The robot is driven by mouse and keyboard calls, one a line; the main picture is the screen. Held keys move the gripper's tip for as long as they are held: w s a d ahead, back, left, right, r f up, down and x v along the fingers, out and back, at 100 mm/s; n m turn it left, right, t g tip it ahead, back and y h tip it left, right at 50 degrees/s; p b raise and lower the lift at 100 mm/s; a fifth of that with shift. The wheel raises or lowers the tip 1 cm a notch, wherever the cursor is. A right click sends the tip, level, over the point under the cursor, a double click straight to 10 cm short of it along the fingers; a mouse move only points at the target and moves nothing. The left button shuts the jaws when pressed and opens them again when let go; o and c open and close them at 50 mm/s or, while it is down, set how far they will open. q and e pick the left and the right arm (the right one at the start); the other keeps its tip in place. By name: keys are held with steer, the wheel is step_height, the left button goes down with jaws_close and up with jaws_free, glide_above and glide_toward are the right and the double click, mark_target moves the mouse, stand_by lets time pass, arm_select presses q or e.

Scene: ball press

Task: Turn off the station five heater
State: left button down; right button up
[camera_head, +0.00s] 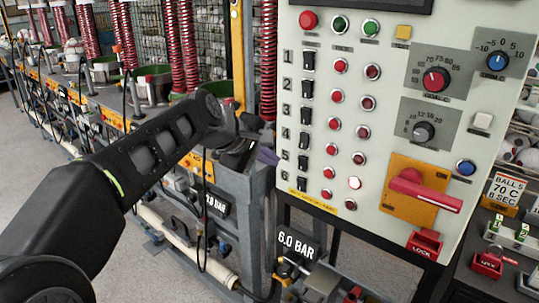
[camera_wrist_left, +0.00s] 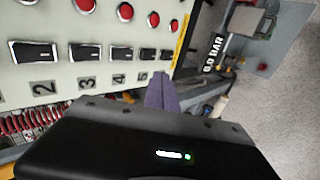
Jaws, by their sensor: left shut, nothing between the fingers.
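The control panel (camera_head: 400,120) has a column of black rocker switches numbered 1 to 6. The station five switch (camera_head: 303,162) is second from the bottom; it also shows in the left wrist view (camera_wrist_left: 147,54). In its row, the left lamp is dull red and the right lamp (camera_head: 354,183) looks bright and pale. My left gripper (camera_head: 268,156) is shut and empty, its purple fingers just left of the panel's lower switches. In the left wrist view the fingertips (camera_wrist_left: 160,80) are near labels 5 and 6, apparently short of the switches. My right gripper is not in view.
A red rotary handle (camera_head: 425,190) on an orange plate, knobs and push buttons fill the panel's right side. A pressure sign (camera_head: 297,243) and fittings sit below the panel. Red hoses (camera_head: 188,45) and green-lined pots stand at the left behind my arm.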

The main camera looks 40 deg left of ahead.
mark_target(300, 159)
arm_select(q)
steer(key=shift+w+a+f+p, duration=0.1)
steer(key=shift+w+f+p, duration=0.2)
steer(key=shift+w+f, duration=0.85)
steer(key=shift+w+f+p, duration=0.25)
steer(key=shift+w+p, duration=0.1)
steer(key=shift+w, duration=1.65)
steer(key=shift+w+a+f+p, duration=0.1)
steer(key=shift+w+f+p, duration=0.2)
steer(key=shift+w+f, duration=0.85)
steer(key=shift+w+d+r, duration=0.1)
steer(key=shift+w+r, duration=0.3)
steer(key=shift+r, duration=0.1)
steer(key=shift+w+r+p, duration=0.2)
steer(key=shift+w+p, duration=0.05)
steer(key=shift+p, duration=0.2)
steer(key=shift+w+f, duration=0.1)
steer(key=shift+f, duration=0.05)
steer(key=shift+r+p, duration=0.8)
steer(key=shift+r, duration=0.05)
